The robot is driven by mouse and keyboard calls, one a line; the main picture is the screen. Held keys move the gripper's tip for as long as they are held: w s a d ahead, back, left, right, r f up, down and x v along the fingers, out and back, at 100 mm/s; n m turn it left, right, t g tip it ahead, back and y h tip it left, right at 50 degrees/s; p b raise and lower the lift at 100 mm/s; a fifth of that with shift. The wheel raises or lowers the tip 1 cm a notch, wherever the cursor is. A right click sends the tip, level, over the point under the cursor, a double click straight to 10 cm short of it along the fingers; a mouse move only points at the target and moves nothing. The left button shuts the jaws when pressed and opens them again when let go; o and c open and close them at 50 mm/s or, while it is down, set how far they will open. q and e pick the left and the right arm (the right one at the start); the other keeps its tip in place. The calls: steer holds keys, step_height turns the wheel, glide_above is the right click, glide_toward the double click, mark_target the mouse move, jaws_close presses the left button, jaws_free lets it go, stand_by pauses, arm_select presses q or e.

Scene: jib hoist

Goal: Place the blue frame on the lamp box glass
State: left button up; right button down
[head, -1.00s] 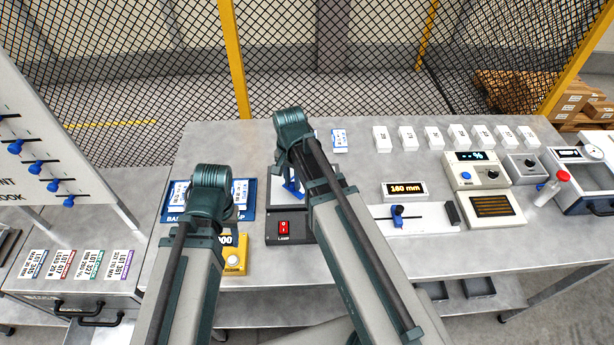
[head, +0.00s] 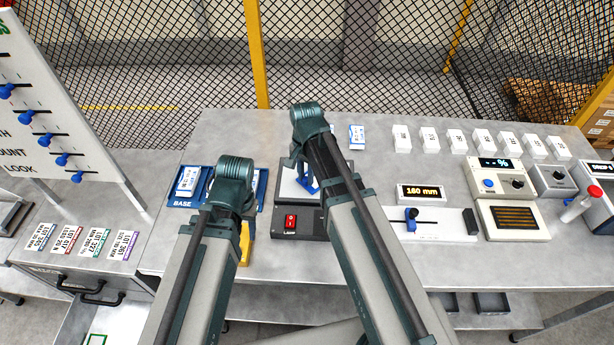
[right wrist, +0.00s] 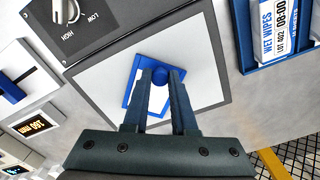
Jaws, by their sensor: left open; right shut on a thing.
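The blue frame (right wrist: 133,97) is a small flat rectangle with an open middle and a round blue knob. My right gripper (right wrist: 161,80) is shut on the knob. The frame is over the white lamp box glass (right wrist: 95,82), inside its edges and turned relative to them; whether it touches the glass I cannot tell. In the head view the frame (head: 312,186) shows partly beside my right arm, above the dark lamp box (head: 318,225) with its red switch. My left gripper (head: 236,205) is over the blue base tray's right side, empty as far as I see, its fingertips largely hidden.
The blue base tray (head: 183,205) holding white packs is left of the lamp box. A yellow device (head: 246,247) is partly behind my left arm. White blocks line the back.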

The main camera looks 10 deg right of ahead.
arm_select(q)
steer(key=shift+f, duration=0.2)
arm_select(e)
steer(key=shift+f, duration=0.15)
steer(key=c, duration=0.7)
jaws_free()
arm_select(q)
steer(key=shift+r, duration=0.15)
arm_select(e)
step_height(320, 180, up, 12)
steer(key=r+p, duration=0.1)
steer(key=p, duration=1.1)
arm_select(q)
step_height(320, 180, up, 12)
arm_select(e)
steer(key=s+a+n, duration=0.2)
steer(key=s+n, duration=0.2)
steer(key=s+a+n, duration=0.3)
steer(key=s+n, duration=0.1)
steer(key=s, duration=0.1)
steer(key=s+a+n+h, duration=0.1)
steer(key=s+a+n, duration=0.1)
steer(key=s+n, duration=0.2)
steer(key=shift+s+a+f+n, duration=0.25)
steer(key=shift+s+a+n, duration=0.15)
steer(key=shift+s, duration=0.15)
steer(key=shift+d, duration=0.1)
